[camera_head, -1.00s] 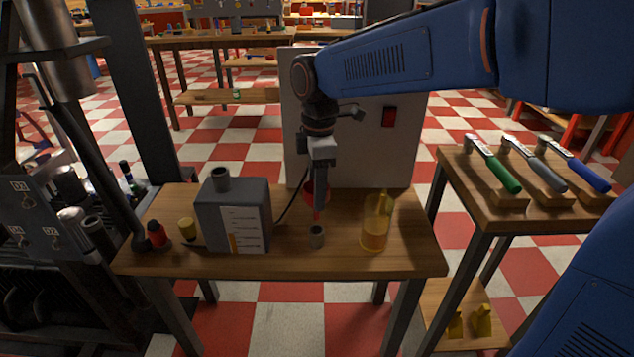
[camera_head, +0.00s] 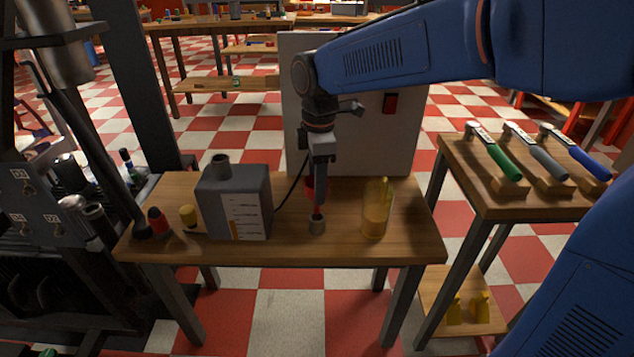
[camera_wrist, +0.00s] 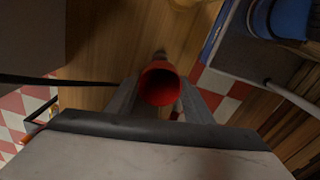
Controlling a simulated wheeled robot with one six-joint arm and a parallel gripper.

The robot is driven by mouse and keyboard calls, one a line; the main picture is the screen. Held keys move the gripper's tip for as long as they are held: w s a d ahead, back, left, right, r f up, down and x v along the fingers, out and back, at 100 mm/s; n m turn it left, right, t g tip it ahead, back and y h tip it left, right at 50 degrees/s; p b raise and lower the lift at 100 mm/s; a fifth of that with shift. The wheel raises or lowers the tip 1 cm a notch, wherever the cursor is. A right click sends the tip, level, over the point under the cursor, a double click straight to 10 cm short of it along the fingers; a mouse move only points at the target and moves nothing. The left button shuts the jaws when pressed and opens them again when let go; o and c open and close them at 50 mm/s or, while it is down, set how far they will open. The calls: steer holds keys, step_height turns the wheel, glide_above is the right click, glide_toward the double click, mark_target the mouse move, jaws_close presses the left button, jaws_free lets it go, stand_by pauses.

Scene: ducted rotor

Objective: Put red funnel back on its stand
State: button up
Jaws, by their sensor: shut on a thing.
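My gripper (camera_head: 318,192) is shut on the red funnel (camera_head: 309,187) and holds it upright over the bench, largely hidden behind the fingers. The wrist view looks into the funnel's open red mouth (camera_wrist: 160,84), with a finger on each side. The stand, a small grey cylinder (camera_head: 317,227), is on the wooden bench directly below the gripper. The funnel's narrow lower end is at the stand's top; I cannot tell whether it is inside or just above.
A grey box with a short neck (camera_head: 236,203) stands left of the stand, and a yellow jug (camera_head: 376,212) stands to its right. A tall grey panel (camera_head: 365,140) is behind. Red (camera_head: 158,222) and yellow (camera_head: 188,217) small items sit at the bench's left.

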steer(key=shift+f, duration=0.15)
steer(key=shift+f, duration=2.7)
steer(key=o, duration=1.1)
steer(key=r, duration=1.7)
steer(key=shift+d+r, duration=0.2)
